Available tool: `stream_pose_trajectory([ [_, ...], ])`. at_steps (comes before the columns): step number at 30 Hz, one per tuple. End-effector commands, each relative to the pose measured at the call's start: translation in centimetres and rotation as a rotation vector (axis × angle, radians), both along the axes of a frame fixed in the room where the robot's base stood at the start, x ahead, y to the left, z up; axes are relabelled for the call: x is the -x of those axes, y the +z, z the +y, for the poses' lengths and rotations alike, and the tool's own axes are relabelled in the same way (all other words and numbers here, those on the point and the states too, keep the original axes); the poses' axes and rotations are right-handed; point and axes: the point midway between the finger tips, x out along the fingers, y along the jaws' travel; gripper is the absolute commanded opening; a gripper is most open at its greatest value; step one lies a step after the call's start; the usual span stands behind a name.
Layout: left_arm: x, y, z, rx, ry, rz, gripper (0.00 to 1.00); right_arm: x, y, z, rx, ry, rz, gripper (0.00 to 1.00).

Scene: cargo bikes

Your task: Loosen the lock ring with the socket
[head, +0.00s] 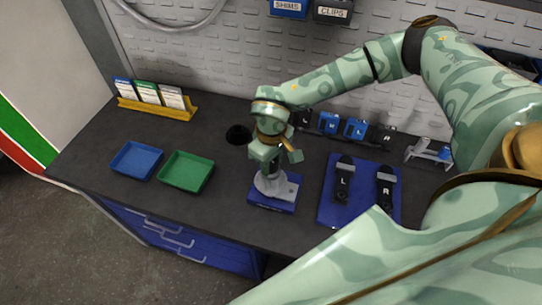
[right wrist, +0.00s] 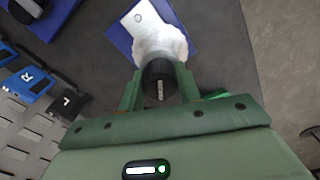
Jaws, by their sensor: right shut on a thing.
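My right gripper (head: 268,165) points down over a pale grey fixture (head: 278,186) on a blue base (head: 271,207). In the right wrist view, the gripper's green fingers (right wrist: 160,92) are shut on a black round tool, which looks like the socket (right wrist: 159,70). The socket's far end meets or hides the top of the white fixture (right wrist: 163,42); I cannot tell whether they touch. The lock ring cannot be made out; the socket and gripper cover that spot. My left gripper is not in view.
A blue mat (head: 327,211) with black parts marked L (head: 343,180) and R (head: 385,185) lies to the right. A blue tray (head: 136,161) and green tray (head: 186,173) lie to the left. Labelled holders (head: 355,128) and a small stand (head: 428,154) line the back.

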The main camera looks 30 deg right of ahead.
Motion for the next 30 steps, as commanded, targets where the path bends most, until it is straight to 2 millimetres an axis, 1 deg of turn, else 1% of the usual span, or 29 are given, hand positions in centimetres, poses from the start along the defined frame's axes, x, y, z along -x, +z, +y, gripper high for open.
stream_pose_trajectory([
  [1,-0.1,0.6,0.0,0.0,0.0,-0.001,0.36,0.5,-0.2,0.0,0.002,0.044,0.014,0.0],
  [8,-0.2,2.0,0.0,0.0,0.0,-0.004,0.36,0.5,-0.1,-0.1,0.002,0.274,0.013,0.0],
  [14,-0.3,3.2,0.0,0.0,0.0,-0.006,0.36,0.4,0.0,0.0,0.002,0.374,0.01,0.0],
  [18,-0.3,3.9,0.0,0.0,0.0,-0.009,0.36,0.5,-0.1,0.5,-0.004,0.452,0.012,0.0],
  [23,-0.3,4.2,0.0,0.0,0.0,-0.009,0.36,0.5,-0.2,0.1,0.0,0.484,0.011,0.0],
  [30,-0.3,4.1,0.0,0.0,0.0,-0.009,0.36,0.5,-0.4,0.0,-0.001,0.483,0.01,0.0],
])
